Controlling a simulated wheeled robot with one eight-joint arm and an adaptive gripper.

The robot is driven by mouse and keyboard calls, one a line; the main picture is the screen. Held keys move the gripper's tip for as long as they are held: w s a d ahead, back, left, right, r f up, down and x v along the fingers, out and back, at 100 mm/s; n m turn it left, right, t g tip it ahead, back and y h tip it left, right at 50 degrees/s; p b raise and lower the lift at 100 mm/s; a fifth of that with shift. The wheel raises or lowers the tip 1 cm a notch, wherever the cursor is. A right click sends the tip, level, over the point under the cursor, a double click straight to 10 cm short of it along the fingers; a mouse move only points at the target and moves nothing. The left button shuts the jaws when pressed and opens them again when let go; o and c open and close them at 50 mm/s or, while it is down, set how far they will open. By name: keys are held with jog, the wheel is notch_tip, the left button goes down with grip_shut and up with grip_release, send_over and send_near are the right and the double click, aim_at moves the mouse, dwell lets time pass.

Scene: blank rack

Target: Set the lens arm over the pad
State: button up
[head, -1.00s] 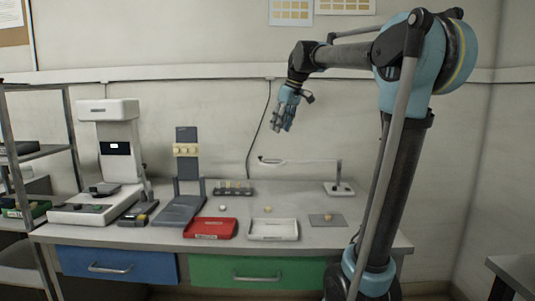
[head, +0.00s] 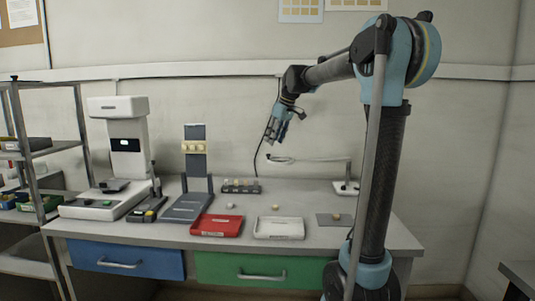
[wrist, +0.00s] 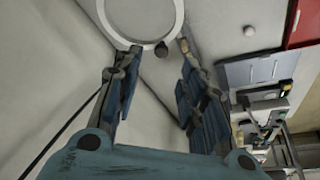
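The lens arm (head: 315,160) is a thin white arm on a white base (head: 345,187) at the back right of the bench. Its ring end (head: 280,159) points left. The pad (head: 325,219) is a flat grey square at the front right, with a small orange-tan piece (head: 336,216) on it. My gripper (head: 269,140) hangs just above the ring end. In the wrist view my gripper (wrist: 160,47) is open, its fingertips apart near the lower edge of the white ring (wrist: 111,34). A dark knob (wrist: 161,49) on the ring shows between them; contact is not visible.
A red tray (head: 217,225) and a white tray (head: 279,228) lie at the front of the bench. A small rack (head: 240,187) stands behind them. A white instrument (head: 129,140) and a dark grey stand (head: 187,207) fill the left side.

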jog(key=x, duration=0.7)
